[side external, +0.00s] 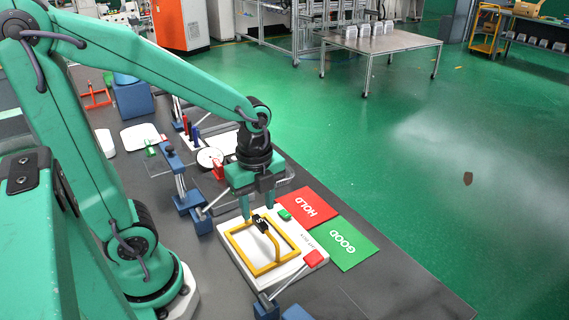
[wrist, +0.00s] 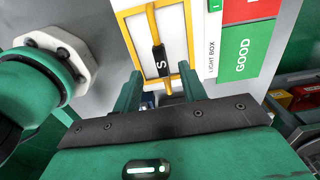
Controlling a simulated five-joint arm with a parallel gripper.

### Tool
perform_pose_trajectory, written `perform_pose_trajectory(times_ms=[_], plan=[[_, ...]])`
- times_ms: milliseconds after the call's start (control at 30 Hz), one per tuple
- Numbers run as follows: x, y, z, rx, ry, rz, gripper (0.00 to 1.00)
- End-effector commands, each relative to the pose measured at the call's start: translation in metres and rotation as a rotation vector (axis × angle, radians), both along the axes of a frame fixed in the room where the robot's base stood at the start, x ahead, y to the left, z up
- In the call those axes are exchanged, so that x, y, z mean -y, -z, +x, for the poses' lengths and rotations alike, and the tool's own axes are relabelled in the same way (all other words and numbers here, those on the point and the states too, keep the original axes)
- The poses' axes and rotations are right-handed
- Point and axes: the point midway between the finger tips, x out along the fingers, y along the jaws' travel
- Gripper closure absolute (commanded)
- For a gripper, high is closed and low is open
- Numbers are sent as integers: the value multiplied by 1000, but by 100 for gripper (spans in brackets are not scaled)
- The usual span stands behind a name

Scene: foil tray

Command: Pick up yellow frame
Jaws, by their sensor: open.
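The yellow frame (side external: 278,264) lies flat on the white light box (side external: 315,262) in the side view. A curved yellow bar crosses its middle and carries a black block (side external: 262,224) marked S. In the wrist view the frame (wrist: 189,35) runs up from between my fingers, with the black block (wrist: 159,61) near the centre. My gripper (side external: 258,211) is open and points down over the frame's far end, by the block. In the wrist view my gripper's fingers (wrist: 161,84) stand on either side of the frame's near end. I cannot tell the height gap.
A red HOLD card (side external: 307,207) and a green GOOD card (side external: 343,243) lie right of the light box. Blue-based clamps (side external: 201,221) stand to the left. The near right bench is clear.

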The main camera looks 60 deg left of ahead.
Motion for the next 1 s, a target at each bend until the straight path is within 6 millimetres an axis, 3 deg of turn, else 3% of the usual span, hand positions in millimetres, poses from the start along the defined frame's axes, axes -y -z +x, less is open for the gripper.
perform_pose_trajectory(times_ms=[267, 733, 1000], plan=[[0, 5, 0, -1, 0, 0, 58], [2, 48, 2, -2, -1, 0, 58], [2, 52, 2, 1, -1, 0, 58]])
